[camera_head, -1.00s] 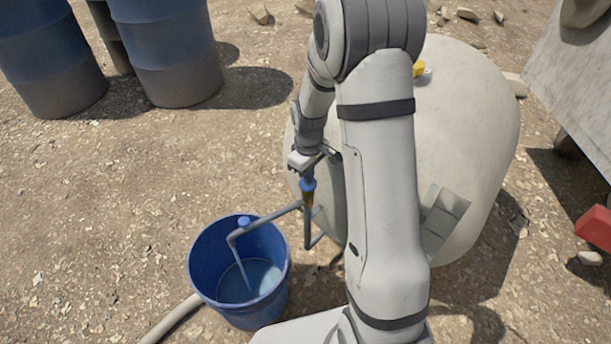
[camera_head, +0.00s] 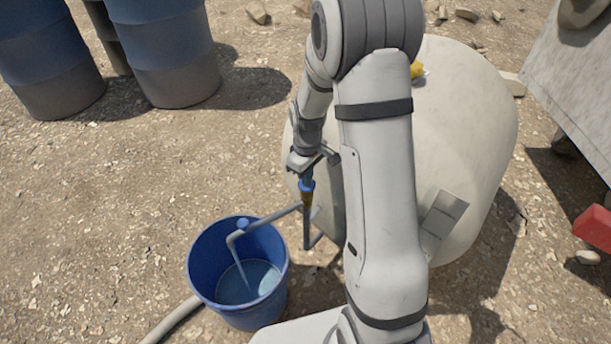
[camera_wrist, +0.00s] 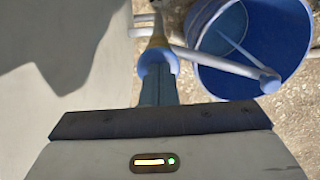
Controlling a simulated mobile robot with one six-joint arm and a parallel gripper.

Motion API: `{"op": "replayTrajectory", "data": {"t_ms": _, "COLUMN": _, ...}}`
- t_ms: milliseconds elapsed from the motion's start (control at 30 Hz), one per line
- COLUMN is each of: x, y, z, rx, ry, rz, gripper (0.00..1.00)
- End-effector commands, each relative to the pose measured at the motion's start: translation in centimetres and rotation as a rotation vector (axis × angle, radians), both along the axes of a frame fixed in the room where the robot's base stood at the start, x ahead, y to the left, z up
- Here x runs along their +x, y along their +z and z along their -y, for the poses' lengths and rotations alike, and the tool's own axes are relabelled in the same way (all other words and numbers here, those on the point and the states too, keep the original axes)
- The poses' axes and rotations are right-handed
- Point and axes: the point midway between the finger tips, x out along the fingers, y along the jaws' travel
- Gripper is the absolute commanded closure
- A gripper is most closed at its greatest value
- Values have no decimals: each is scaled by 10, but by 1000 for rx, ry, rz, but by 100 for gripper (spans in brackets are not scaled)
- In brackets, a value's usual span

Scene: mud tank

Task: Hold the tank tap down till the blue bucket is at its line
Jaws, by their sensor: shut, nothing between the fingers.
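The blue bucket (camera_head: 205,262) stands on the ground at lower left in the head view, with water in it and a stream falling into it from the grey spout. Its line cannot be made out. It also shows at upper right in the wrist view (camera_wrist: 297,50). The tank tap (camera_head: 307,187), blue on a brass body, sits on the pipe beside the pale tank (camera_head: 470,120). In the wrist view the tap's blue part (camera_wrist: 158,60) is right at the fingertips. My gripper (camera_head: 307,174) is shut and empty, pointing down, its tips pressed on the tap's top.
Blue drums (camera_head: 165,50) stand at upper left. A pale hose (camera_head: 172,318) lies by the bucket. A grey slab (camera_head: 580,80) and a red block (camera_head: 595,228) are at the right. The gravel left of the bucket is clear.

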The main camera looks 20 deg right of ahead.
Motion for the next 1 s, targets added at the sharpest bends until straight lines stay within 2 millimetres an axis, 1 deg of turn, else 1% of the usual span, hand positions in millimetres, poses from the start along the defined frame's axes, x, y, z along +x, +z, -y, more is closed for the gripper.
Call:
{"op": "replayTrajectory", "data": {"t_ms": 33, "x": -2, "y": 10, "z": 0, "rx": 0, "ry": 0, "rz": -4, "gripper": 100}}
{"op": "replayTrajectory", "data": {"t_ms": 267, "x": 1, "y": 57, "z": 0, "rx": 0, "ry": 1, "rz": 10, "gripper": 100}}
{"op": "replayTrajectory", "data": {"t_ms": 400, "x": 1, "y": 91, "z": 0, "rx": 0, "ry": 1, "rz": 12, "gripper": 100}}
{"op": "replayTrajectory", "data": {"t_ms": 533, "x": 1, "y": 115, "z": 0, "rx": 0, "ry": 1, "rz": 11, "gripper": 100}}
{"op": "replayTrajectory", "data": {"t_ms": 600, "x": 1, "y": 124, "z": 0, "rx": 0, "ry": 1, "rz": 11, "gripper": 100}}
{"op": "replayTrajectory", "data": {"t_ms": 733, "x": 1, "y": 134, "z": 0, "rx": 0, "ry": 1, "rz": 11, "gripper": 100}}
{"op": "replayTrajectory", "data": {"t_ms": 1000, "x": 1, "y": 137, "z": 0, "rx": 0, "ry": 1, "rz": 10, "gripper": 100}}
